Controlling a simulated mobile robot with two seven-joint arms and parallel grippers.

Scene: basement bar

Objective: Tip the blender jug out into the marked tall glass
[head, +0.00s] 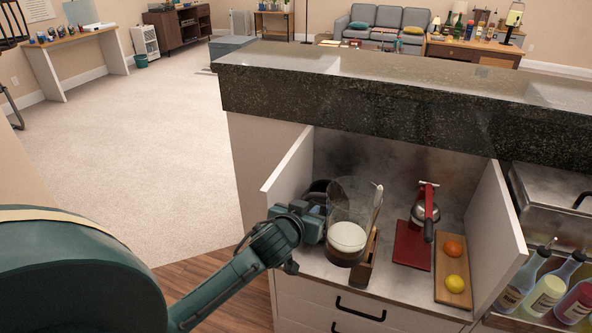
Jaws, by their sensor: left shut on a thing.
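The blender jug (349,205) is clear, with brown contents under a pale top layer (347,236). It is over the left part of the counter recess, and I cannot tell whether its bottom touches the surface. My left gripper (323,222) is shut on the jug from its left side; its fingertips are partly hidden. I cannot make out a marked tall glass in this view. My right gripper is out of view.
A wooden holder (366,262) with a pale-handled tool is right beside the jug. A dark round object (318,189) is behind the gripper. A red press (413,244) and a board (454,288) with two fruits stand rightward. White side panels and a raised stone bar (400,110) enclose the recess.

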